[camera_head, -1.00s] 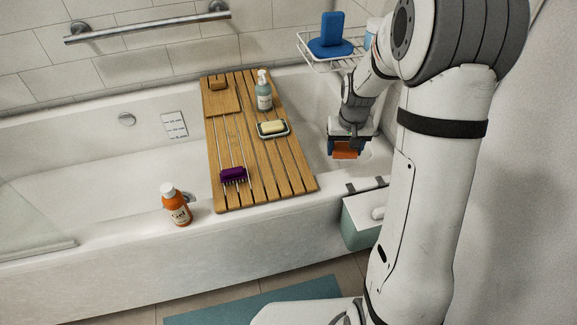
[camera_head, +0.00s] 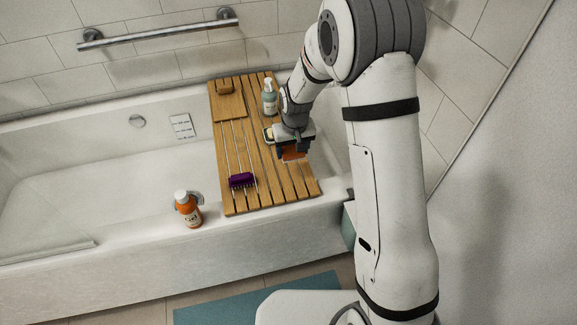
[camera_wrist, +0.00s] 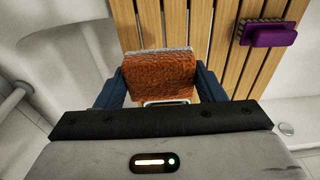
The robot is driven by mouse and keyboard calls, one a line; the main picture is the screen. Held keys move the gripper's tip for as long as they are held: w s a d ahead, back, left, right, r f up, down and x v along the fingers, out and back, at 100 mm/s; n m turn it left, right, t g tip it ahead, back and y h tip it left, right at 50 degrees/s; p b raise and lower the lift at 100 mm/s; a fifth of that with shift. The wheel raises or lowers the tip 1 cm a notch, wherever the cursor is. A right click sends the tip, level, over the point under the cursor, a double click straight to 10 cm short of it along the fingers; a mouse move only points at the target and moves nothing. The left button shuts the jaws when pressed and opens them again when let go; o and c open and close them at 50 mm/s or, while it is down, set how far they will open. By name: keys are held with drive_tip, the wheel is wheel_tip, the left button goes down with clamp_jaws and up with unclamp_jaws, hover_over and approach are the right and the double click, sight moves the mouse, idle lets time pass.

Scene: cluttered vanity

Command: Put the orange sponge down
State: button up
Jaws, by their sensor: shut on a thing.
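My gripper (camera_head: 291,153) is shut on the orange sponge (camera_head: 293,155), which also shows in the wrist view (camera_wrist: 158,75) between the two blue fingers. In the head view the sponge is over the right part of the wooden bath tray (camera_head: 262,188). In the wrist view the tray's slats (camera_wrist: 195,40) lie beyond the sponge. I cannot tell whether the sponge touches the tray. The soap dish (camera_head: 268,134) is mostly hidden behind my gripper.
A purple brush (camera_head: 241,180) lies at the tray's near left. An orange gel bottle (camera_head: 188,210) stands on the tub rim. The tray's near right slats are clear.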

sight(292, 173)
wheel_tip(292, 173, down, 8)
drive_tip(key=shift+d+f+b, duration=0.1)
drive_tip(key=shift+f+b, duration=0.15)
drive_tip(key=shift+b, duration=0.2)
drive_tip(key=shift+f, duration=0.1)
drive_tip(key=shift+f, duration=0.15)
drive_tip(key=o, duration=1)
